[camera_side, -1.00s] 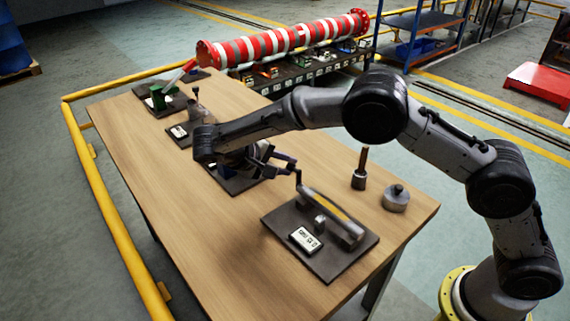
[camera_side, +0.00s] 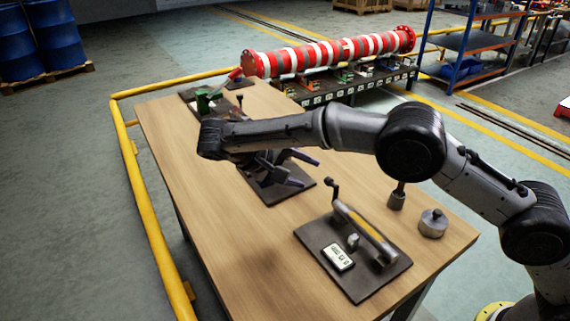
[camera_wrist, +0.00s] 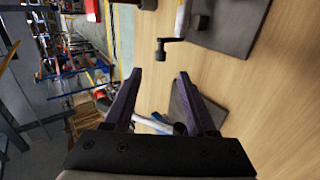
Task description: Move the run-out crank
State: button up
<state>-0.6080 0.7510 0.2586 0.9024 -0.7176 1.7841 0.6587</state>
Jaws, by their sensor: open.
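In the side view, a dark plate (camera_side: 318,235) near the table's front carries a long pale-grey bar with a yellowish stripe. A dark bent crank (camera_side: 334,194) stands at the bar's far left end, its small knob upright. In the wrist view, the crank (camera_wrist: 165,43) shows at the top, beside the edge of its plate (camera_wrist: 240,35). My gripper (camera_side: 309,173) is open and empty, just left of the crank and apart from it. In the wrist view, its purple fingers (camera_wrist: 157,76) spread with nothing between the tips, and the crank lies beyond them.
A second dark plate (camera_side: 295,192) lies under my gripper; its fixture is partly hidden. A dark peg (camera_side: 397,198) and a round metal weight (camera_side: 433,223) stand right of the crank. A green fixture (camera_side: 205,100) is at the far end. The table's left front (camera_side: 230,225) is clear.

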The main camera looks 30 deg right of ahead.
jog(key=v, duration=0.6)
jog(key=shift+a, duration=0.1)
